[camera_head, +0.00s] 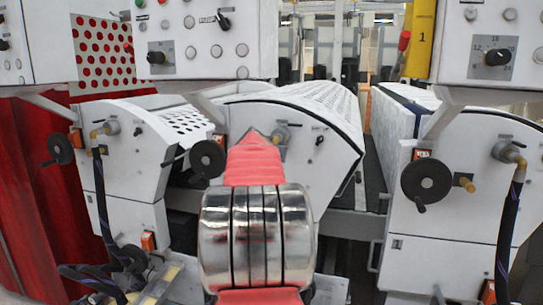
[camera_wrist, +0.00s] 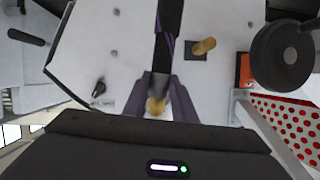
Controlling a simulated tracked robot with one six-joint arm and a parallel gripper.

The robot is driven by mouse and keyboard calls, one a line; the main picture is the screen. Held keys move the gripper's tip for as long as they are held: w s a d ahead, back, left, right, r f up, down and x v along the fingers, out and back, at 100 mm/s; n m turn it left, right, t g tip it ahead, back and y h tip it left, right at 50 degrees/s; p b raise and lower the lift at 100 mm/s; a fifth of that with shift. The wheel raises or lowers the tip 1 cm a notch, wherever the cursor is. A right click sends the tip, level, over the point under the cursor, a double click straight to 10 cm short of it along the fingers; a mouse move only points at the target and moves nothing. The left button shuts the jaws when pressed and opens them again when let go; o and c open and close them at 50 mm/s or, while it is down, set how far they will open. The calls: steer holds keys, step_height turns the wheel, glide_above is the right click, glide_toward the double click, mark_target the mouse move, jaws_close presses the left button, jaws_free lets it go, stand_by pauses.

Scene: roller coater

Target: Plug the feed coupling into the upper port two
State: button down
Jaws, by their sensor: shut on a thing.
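The feed coupling (camera_wrist: 156,106) is a brass-coloured end on a black hose (camera_wrist: 166,40) in the wrist view. My gripper (camera_wrist: 160,108) is shut on it, with a purple-grey finger on each side. The coupling is in front of the middle machine's white side panel (camera_wrist: 125,45), between the selector knob (camera_wrist: 98,87) and a brass stub (camera_wrist: 203,46). The upper port is hidden behind the coupling and fingers, so I cannot tell whether they touch. In the head view my red-wrapped arm hides most of the gripper; a grey fitting (camera_head: 281,134) shows beside it.
A black handwheel (camera_wrist: 282,55) and an orange switch (camera_wrist: 243,70) are close to the brass stub. The left machine (camera_head: 140,165) and right machine (camera_head: 460,215) carry hoses in their upper fittings. Control boxes (camera_head: 207,40) hang above. A dark gap separates the middle and right machines.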

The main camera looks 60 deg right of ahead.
steer(key=shift+w+a+f, duration=0.1)
steer(key=shift+w+f, duration=0.4)
steer(key=shift+w, duration=0.15)
steer(key=shift+w+d, duration=0.15)
steer(key=shift+d, duration=1)
stand_by(1.4)
steer(key=c, duration=1.4)
jaws_free()
steer(key=shift+a, duration=0.15)
steer(key=shift+v, duration=6.75)
